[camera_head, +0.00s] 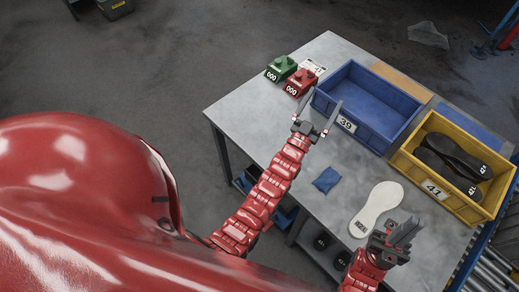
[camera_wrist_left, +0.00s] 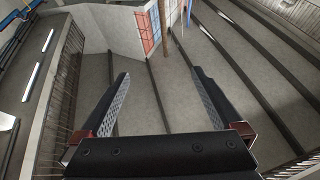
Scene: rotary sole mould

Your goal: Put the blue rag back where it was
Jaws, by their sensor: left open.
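The blue rag (camera_head: 327,180) lies flat on the grey table, between the white sole and the table's near left edge. My left gripper (camera_head: 321,104) is open and empty, beyond the rag and in front of the blue crate's left end. In the left wrist view my left gripper (camera_wrist_left: 158,82) has its fingers spread with nothing between them, pointing at distant walls and roof beams. My right gripper (camera_head: 404,231) is at the lower right, close to the white sole; its finger gap is unclear.
A blue crate (camera_head: 343,120) marked 39 and a yellow crate (camera_head: 403,164) marked 41 holding dark soles stand on the grey table (camera_head: 240,107). A white sole (camera_head: 377,204) lies in front. Green (camera_head: 281,67) and red (camera_head: 301,82) counters stand at the far left.

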